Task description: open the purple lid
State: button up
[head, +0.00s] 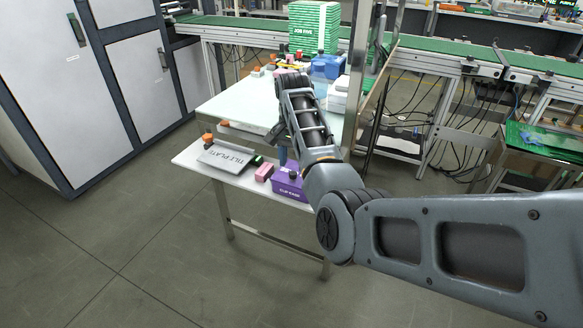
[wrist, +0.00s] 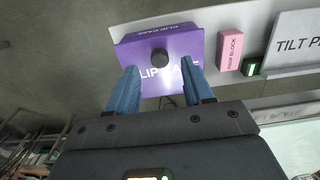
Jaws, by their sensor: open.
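The purple case (head: 287,188), marked as a clip case, sits on the lower white shelf near its right end, partly behind my arm. Its purple lid (wrist: 180,47) carries a round black knob (wrist: 159,57) and looks closed. My gripper (wrist: 162,67) is open, with one blue finger on each side of the lettered purple face, below the knob in the wrist view. I cannot tell whether the fingers touch the case. In the head view, my arm hides most of the gripper; a blue finger shows just above the case.
A pink block (head: 264,172), a small green-and-black piece (wrist: 253,68) and the grey tilt plate (head: 222,157) lie beside the case. The white upper tabletop (head: 232,103) is above and behind the shelf, with a metal post (head: 357,80) at right. Floor in front is clear.

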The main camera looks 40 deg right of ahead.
aim_at(293, 173)
jog(key=shift+f, duration=1.6)
grip_shut()
